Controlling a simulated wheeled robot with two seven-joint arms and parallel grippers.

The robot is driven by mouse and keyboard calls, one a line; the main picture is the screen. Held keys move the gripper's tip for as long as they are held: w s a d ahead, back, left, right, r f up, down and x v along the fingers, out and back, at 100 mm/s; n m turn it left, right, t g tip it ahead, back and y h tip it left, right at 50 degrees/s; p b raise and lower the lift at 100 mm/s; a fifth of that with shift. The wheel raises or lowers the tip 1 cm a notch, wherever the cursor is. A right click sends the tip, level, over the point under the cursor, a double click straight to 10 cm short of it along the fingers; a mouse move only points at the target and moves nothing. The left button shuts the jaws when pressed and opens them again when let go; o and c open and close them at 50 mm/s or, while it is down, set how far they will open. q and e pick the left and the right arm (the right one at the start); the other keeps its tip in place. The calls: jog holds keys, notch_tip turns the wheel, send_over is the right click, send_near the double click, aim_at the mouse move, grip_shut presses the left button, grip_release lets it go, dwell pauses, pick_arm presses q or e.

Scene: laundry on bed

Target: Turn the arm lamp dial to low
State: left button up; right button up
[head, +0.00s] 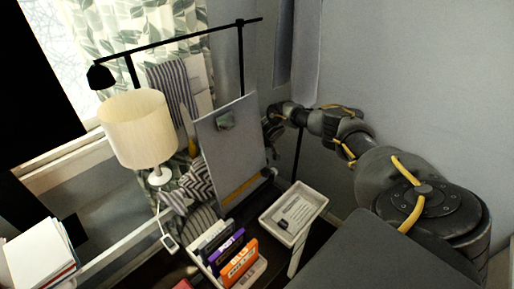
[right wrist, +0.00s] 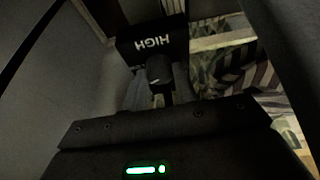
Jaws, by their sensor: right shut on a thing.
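The black arm lamp (head: 180,39) stands at the back in the head view, with its shade (head: 101,77) hanging at the left end of a long bar. My right gripper (head: 270,128) reaches in from the right, partly hidden by the grey board. It is shut on what looks like the dial knob, though the fingertips are dark and hard to make out. My left gripper is not in view.
A grey board (head: 229,148) stands upright just left of my right gripper. A cream table lamp (head: 138,130), a white tray (head: 293,215), a rack of labelled cases (head: 238,262) and a stack of books (head: 40,255) are nearby. The wall is close on the right.

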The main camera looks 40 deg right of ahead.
jog(key=o, duration=1)
jog(key=shift+c, duration=0.2)
